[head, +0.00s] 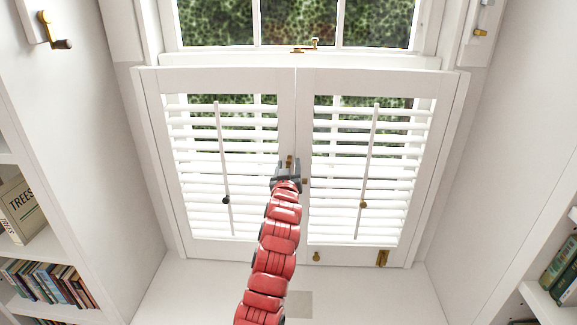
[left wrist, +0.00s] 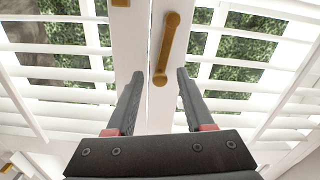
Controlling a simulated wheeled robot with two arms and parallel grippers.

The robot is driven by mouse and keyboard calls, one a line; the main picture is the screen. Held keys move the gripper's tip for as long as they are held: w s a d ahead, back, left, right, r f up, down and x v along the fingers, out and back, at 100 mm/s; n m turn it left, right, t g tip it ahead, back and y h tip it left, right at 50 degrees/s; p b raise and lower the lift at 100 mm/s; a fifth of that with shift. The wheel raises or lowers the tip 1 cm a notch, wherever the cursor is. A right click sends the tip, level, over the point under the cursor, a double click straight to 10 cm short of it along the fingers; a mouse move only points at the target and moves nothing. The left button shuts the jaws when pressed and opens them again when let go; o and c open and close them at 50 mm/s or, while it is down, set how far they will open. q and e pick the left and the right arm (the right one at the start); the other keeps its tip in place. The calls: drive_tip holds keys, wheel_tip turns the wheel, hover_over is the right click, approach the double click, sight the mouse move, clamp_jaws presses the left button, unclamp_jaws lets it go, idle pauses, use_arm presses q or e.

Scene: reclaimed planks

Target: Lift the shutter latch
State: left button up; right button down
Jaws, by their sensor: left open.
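The white shutter has two louvred leaves, the left leaf (head: 287,120) and the right leaf (head: 303,120), which meet at a centre seam. The brass latch (head: 289,160) is on the left leaf beside the seam, partly hidden by my left gripper (head: 287,169). In the left wrist view the latch (left wrist: 166,48) is a slim bar, slightly tilted. My left gripper (left wrist: 160,76) is open there, its fingers on either side of the latch's near end, with no clear contact. A small brass catch (head: 305,181) is on the right leaf. My right gripper is out of view.
Tilt rods (head: 223,165) (head: 368,165) stand on both leaves. A brass knob (head: 316,257) and a brass fitting (head: 383,258) sit on the right leaf's bottom rail. Bookshelves flank the alcove, with books (head: 45,283) at left. The white sill below is mostly bare.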

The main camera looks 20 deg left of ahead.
use_arm(q)
clamp_jaws()
idle(1.3)
